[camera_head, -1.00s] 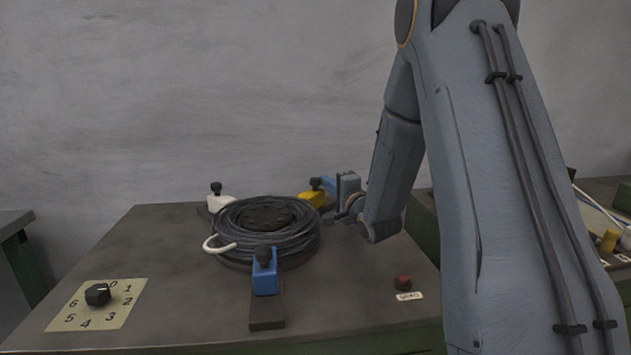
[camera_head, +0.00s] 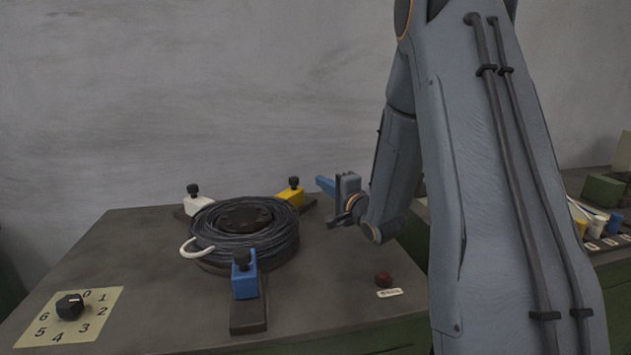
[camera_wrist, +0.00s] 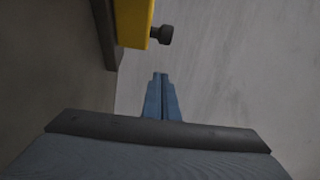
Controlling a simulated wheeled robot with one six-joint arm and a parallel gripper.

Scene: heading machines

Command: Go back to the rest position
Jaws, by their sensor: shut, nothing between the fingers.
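My gripper (camera_head: 326,185) is in the air to the right of the wire coil, past the yellow clamp. Its blue fingers are together with nothing between them; they also show shut in the wrist view (camera_wrist: 160,85). The arm stands bent in front of the camera and hides part of the table's right side. The yellow clamp (camera_head: 297,198) with its black knob stands at the coil's back right; its yellow end (camera_wrist: 134,22) shows at the top of the wrist view, apart from the fingertips.
A coil of dark wire (camera_head: 245,245) lies on the table (camera_head: 150,290) between white (camera_head: 197,206), yellow and blue (camera_head: 245,280) clamps. A numbered dial (camera_head: 70,306) is at front left, a red button (camera_head: 383,280) at right. Small coloured parts (camera_head: 598,224) stand on another table at far right.

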